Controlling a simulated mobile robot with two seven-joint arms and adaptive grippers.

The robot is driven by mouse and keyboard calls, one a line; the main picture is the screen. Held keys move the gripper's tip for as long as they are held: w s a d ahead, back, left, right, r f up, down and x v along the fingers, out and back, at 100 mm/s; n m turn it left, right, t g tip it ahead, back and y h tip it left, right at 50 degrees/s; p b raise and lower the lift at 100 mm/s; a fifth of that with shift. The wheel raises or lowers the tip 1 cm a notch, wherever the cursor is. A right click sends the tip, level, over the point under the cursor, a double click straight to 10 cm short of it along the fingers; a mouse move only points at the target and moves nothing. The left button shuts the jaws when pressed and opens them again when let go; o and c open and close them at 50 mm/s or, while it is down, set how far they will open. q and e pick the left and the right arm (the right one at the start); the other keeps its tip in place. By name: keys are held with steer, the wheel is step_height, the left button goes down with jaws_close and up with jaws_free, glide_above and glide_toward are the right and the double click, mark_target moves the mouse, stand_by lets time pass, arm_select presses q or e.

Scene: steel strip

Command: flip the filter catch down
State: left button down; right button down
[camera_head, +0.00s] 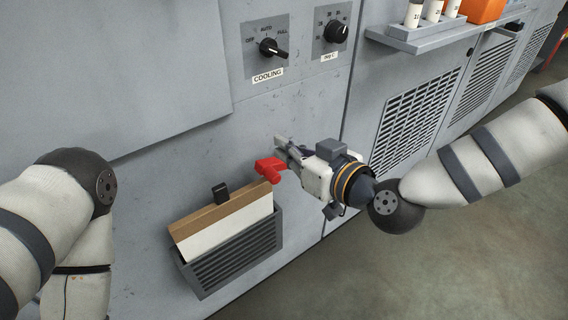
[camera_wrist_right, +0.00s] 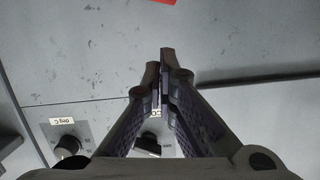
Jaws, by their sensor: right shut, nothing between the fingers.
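The red catch (camera_head: 270,168) is on the grey cabinet front, at the upper right corner of the filter holder. It sticks out from the panel; its exact angle is hard to tell. Its red edge also shows at the top of the right wrist view (camera_wrist_right: 160,1). The filter (camera_head: 228,222), white with a brown top edge, sits tilted in a slotted grey holder (camera_head: 240,262). My right gripper (camera_head: 281,145) is shut and empty, its tips close to the panel just above the catch. Contact cannot be told. The left arm shows at left; its gripper is out of view.
A COOLING knob (camera_head: 272,48) and a second dial (camera_head: 336,32) are on the panel above. A small black handle (camera_head: 220,192) stands at the filter's top edge. A shelf (camera_head: 425,36) with white containers and an orange box is at upper right. Floor is clear at lower right.

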mark_target(284, 164)
steer(key=shift+w+a+f, duration=0.1)
steer(key=shift+a+f, duration=0.1)
steer(key=shift+f, duration=0.85)
steer(key=shift+w+a+f, duration=0.1)
steer(key=shift+a+f, duration=0.05)
steer(key=shift+f, duration=0.85)
